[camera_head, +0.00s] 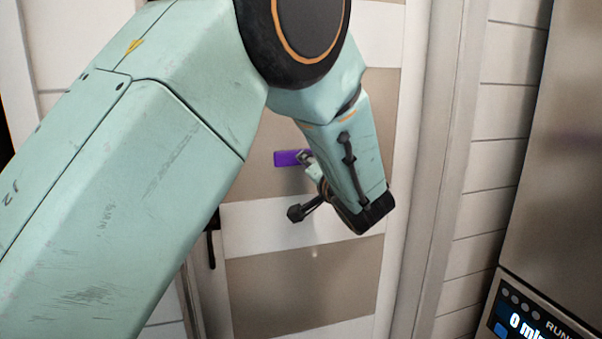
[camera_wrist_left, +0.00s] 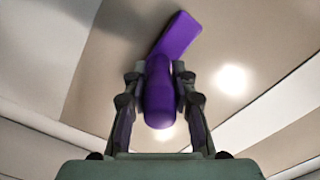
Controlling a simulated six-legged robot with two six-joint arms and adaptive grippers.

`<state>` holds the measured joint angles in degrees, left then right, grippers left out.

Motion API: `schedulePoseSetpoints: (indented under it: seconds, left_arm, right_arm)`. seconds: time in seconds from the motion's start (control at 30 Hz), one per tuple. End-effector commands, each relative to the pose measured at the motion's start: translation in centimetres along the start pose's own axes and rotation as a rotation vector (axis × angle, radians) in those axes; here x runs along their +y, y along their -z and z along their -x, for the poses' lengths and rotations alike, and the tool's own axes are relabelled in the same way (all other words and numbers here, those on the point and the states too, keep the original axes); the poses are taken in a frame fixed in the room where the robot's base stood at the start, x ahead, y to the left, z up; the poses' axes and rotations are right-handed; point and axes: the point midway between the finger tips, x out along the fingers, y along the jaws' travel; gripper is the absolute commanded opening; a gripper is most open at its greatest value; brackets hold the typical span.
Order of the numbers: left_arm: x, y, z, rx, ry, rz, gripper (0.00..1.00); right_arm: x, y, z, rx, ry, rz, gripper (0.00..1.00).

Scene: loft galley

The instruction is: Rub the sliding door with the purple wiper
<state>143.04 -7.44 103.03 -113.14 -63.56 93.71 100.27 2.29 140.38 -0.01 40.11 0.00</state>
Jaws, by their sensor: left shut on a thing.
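The purple wiper (camera_head: 288,158) shows in the head view in front of the sliding door (camera_head: 270,291), partly hidden by my left arm. In the left wrist view the wiper (camera_wrist_left: 179,37) has its handle between the fingers of my left gripper (camera_wrist_left: 159,90), which is shut on it. The wiper's flat purple head is at or very near a beige panel of the door (camera_wrist_left: 125,80); I cannot tell for sure whether it touches. My left gripper (camera_head: 306,165) is mostly hidden behind its wrist in the head view. My right gripper is not in view.
A dark handle (camera_head: 211,246) sits on the door's left side. The pale door frame (camera_head: 440,180) and a white plank wall (camera_head: 488,150) stand to the right. A steel appliance with a lit display (camera_head: 535,325) is at the far right.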

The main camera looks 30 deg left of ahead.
Motion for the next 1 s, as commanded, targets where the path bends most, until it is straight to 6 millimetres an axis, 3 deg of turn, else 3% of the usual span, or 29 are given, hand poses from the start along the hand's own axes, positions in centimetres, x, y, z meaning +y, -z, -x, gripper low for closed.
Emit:
schedulePoseSetpoints:
  seconds: [0.7,1.0]
  left_arm:
    - [2.7,3.3,0.4,0.002,-0.002,-0.002,0.0]
    - [2.8,3.6,0.5,0.0,-0.002,-0.002,0.0]
  right_arm:
    - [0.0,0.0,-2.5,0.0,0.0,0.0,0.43]
    - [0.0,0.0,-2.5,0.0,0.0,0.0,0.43]
